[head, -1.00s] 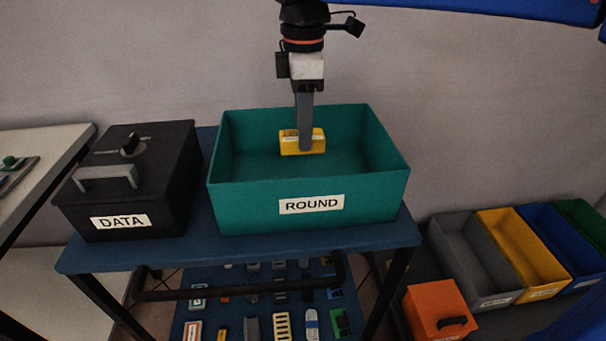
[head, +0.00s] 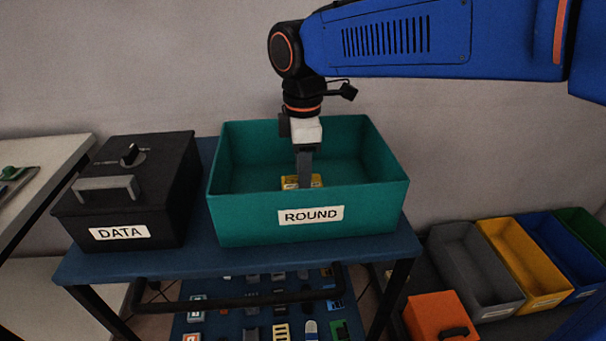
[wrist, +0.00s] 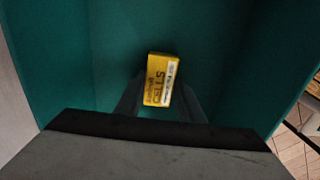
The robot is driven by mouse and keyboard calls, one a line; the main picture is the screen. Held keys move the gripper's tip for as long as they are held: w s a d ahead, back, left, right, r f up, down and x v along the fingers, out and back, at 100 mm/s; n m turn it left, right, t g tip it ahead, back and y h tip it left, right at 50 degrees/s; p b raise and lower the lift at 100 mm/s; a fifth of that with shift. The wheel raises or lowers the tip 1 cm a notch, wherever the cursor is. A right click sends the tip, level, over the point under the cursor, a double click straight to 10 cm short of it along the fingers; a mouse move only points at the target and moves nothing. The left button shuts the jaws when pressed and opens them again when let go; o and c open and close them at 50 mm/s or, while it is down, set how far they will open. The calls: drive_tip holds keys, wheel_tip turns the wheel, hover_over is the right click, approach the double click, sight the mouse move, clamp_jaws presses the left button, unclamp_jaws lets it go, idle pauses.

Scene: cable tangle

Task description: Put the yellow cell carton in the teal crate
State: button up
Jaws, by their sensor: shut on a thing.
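The yellow cell carton (head: 301,182) is between the fingers of my gripper (head: 304,180), inside the walls of the teal crate (head: 247,222). The front wall hides the carton's lower part in the head view. In the wrist view the carton (wrist: 161,80) shows its "CELLS" print, with teal surfaces of the crate (wrist: 60,60) around it. My gripper (wrist: 160,103) is shut on the carton. I cannot tell whether the carton touches the crate floor. The crate's front label reads "ROUND".
A black box (head: 130,190) labelled "DATA" stands left of the crate on the blue table (head: 210,262). Grey (head: 470,275), yellow and blue bins and an orange box (head: 436,315) are at the lower right. Several small items lie on a lower surface. The crate's interior otherwise looks empty.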

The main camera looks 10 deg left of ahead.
drive_tip(key=o, duration=1.1)
drive_tip(key=shift+f, duration=0.1)
wheel_tip(320, 180, up, 12)
drive_tip(key=shift+r, duration=0.15)
